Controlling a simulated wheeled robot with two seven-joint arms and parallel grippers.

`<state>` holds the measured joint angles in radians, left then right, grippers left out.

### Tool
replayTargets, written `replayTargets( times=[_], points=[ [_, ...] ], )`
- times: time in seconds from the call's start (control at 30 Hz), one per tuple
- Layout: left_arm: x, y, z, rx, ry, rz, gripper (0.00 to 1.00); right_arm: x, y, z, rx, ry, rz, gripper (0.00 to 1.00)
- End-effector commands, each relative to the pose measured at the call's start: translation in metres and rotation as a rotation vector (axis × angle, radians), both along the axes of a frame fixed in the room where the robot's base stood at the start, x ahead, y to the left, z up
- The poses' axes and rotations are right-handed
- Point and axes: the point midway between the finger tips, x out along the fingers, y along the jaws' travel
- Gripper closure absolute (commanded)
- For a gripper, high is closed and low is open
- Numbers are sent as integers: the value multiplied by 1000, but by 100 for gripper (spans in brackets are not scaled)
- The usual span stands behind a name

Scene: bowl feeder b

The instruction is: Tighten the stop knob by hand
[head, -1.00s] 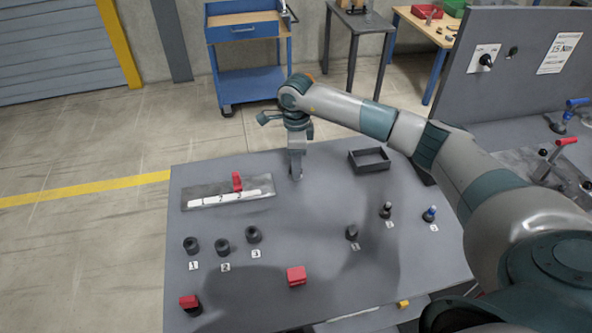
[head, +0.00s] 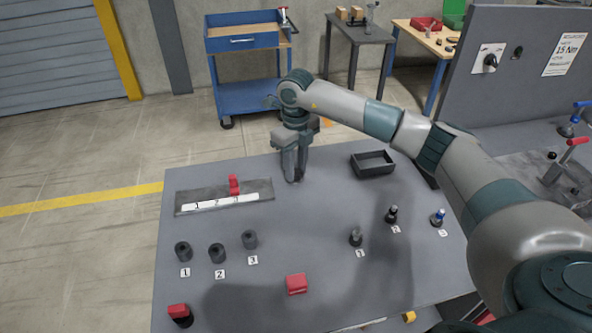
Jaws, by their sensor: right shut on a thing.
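My right gripper (head: 293,178) points down just past the right end of a grey plate (head: 255,188). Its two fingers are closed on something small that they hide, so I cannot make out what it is. The plate has a white strip with numbers (head: 220,202). A red upright piece (head: 234,184) stands on the plate, to the left of my right gripper and apart from it. I cannot tell for certain which part is the stop knob. My left gripper is not in view.
A black open tray (head: 373,163) is right of my gripper. Several dark cylinders (head: 217,253) and pegs (head: 391,215) stand by number labels. A red block (head: 297,284) and a red-topped dark piece (head: 180,315) are nearer. The table middle is clear.

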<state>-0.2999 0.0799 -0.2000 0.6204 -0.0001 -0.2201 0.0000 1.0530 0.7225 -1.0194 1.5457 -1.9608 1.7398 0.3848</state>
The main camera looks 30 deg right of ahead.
Motion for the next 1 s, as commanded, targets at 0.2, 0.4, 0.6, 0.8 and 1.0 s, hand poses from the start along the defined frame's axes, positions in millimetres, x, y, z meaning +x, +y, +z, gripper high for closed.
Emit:
replayTargets(
  times=[0.2, 0.4, 0.6, 0.8, 1.0],
  points=[
    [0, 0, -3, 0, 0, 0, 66, 1, -1, 2, 0, -4, -49, 94],
    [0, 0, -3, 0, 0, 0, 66, 1, -1, 2, 0, -4, -56, 94],
    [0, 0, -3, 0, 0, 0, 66, 1, -1, 2, 0, -5, -55, 70],
    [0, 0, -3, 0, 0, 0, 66, 1, 0, 2, 0, -3, -53, 53],
    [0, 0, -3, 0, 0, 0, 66, 1, 0, 1, 0, -2, -53, 53]
  ],
)
